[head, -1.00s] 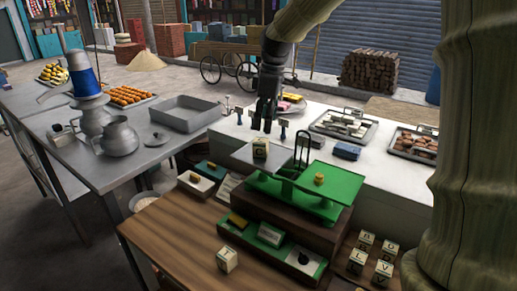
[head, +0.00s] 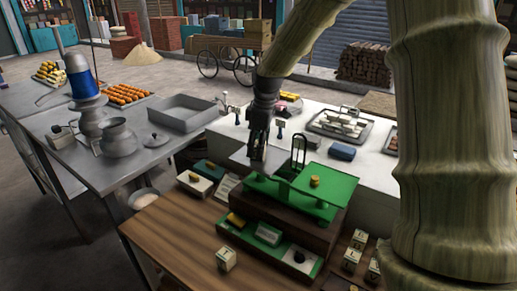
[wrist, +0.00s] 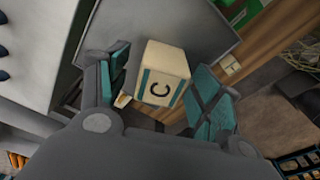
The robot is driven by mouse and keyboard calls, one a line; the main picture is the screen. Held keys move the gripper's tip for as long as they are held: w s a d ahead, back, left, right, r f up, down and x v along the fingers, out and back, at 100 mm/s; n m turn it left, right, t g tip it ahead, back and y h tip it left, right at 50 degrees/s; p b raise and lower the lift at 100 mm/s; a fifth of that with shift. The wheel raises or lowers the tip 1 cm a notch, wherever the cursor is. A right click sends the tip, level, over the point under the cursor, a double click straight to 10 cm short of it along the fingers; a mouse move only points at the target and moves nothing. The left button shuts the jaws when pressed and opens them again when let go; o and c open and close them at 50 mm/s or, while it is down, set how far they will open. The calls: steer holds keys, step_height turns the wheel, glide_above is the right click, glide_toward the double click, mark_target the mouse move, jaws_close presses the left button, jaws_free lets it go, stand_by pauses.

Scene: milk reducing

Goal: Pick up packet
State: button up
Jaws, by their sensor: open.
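The packet (wrist: 166,66) is a cream block with dark teal edge bands and a black letter C. In the wrist view it sits on the grey scale pan (wrist: 205,30), between my open fingers, with visible gaps on both sides. In the head view my gripper (head: 258,157) is low over the grey pan (head: 240,160) at the left of the green scale (head: 325,184). The fingers hide the packet there. My gripper is open, and it also shows in the wrist view (wrist: 163,80).
A small brass weight (head: 315,181) sits on the scale's green right plate. Lettered cream blocks (head: 226,258) stand on the wooden table (head: 170,235). A thin dark upright frame (head: 298,152) rises close to the right of my gripper. A blue box (head: 341,152) lies behind on the white counter.

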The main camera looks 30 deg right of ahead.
mark_target(257, 144)
steer(key=c, duration=1.2)
steer(key=shift+r, duration=0.1)
steer(key=shift+w+r+b, duration=0.1)
steer(key=shift+r+b, duration=0.45)
steer(key=shift+s+a+r+b, duration=0.2)
steer(key=shift+r+b, duration=0.2)
steer(key=shift+r, duration=0.15)
steer(key=shift+s+a+r+b, duration=0.1)
steer(key=shift+s+r+b, duration=0.1)
steer(key=shift+r+b, duration=0.3)
steer(key=shift+s+a+r+p, duration=0.25)
steer(key=shift+s+a, duration=1.15)
steer(key=shift+s, duration=0.7)
steer(key=shift+s+a+r+p, duration=0.3)
steer(key=shift+s+a, duration=1.1)
steer(key=shift+s, duration=0.7)
steer(key=shift+s+a+r+p, duration=0.25)
steer(key=shift+s+a, duration=1.15)
steer(key=shift+s, duration=0.7)
